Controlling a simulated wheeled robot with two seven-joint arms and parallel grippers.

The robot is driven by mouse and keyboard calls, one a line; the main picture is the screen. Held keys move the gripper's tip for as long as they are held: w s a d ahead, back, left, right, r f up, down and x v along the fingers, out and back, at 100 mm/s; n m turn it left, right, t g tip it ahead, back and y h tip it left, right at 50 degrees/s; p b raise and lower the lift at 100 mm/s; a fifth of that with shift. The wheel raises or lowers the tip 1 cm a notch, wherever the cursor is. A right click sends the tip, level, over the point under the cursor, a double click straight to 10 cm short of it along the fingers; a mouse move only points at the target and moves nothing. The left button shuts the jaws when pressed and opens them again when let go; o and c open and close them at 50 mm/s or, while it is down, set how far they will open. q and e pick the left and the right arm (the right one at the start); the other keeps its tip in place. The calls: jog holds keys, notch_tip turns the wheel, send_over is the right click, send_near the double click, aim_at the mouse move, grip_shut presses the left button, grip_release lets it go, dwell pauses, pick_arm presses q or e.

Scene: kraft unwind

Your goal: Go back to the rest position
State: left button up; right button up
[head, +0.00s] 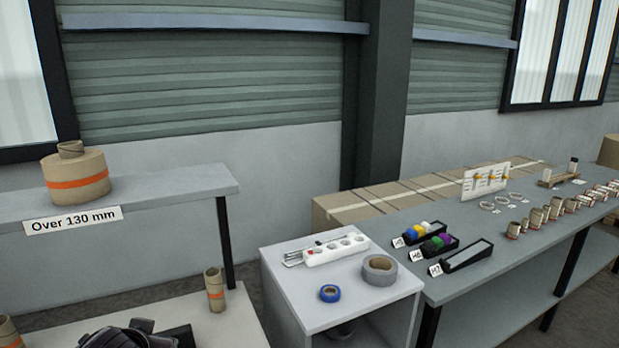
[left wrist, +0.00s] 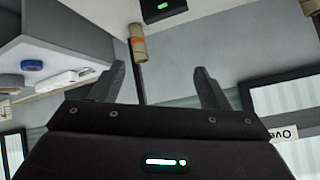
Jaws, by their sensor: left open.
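My left gripper (left wrist: 160,88) is open in the left wrist view. Its two dark fingers stand wide apart with nothing between them. A kraft core with an orange band (left wrist: 138,44) shows beyond the fingers, apart from them. In the head view a dark part of what looks like my left arm (head: 125,337) shows at the bottom edge, over the low white table; its fingers cannot be made out there. My right gripper is in neither view.
A shelf (head: 190,184) labelled "Over 130 mm" holds a large kraft roll (head: 76,180). A kraft core (head: 215,290) stands on the low table (head: 225,325). A white cabinet (head: 320,309) carries blue tape (head: 330,293), grey tape (head: 380,271) and a power strip (head: 337,250). A long bench (head: 480,237) holds several cores.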

pick_arm(q)
jog(key=s+d+f+m+g+h, duration=0.1)
jog(key=s+d+f+g+h, duration=0.15)
jog(key=s+d+f, duration=0.5)
jog(key=s+d+f+m+g+h, duration=0.1)
jog(key=s+d+f+g, duration=0.25)
jog(key=s+f, duration=0.65)
jog(key=s+f+g+b, duration=0.1)
jog(key=s+f+b, duration=0.1)
jog(key=f, duration=1.2)
jog(key=s+f+b, duration=0.1)
jog(key=f+b, duration=0.1)
jog(key=f, duration=1.3)
jog(key=s+a+f+g+b, duration=0.1)
jog(key=s+a+f+b, duration=0.1)
jog(key=s+f, duration=1.8)
notch_tip(320, 180, down, 2)
jog(key=shift+a+f+b, duration=0.1)
jog(key=shift+a+b, duration=0.2)
jog(key=shift+a, duration=0.5)
jog(key=shift+s, duration=0.1)
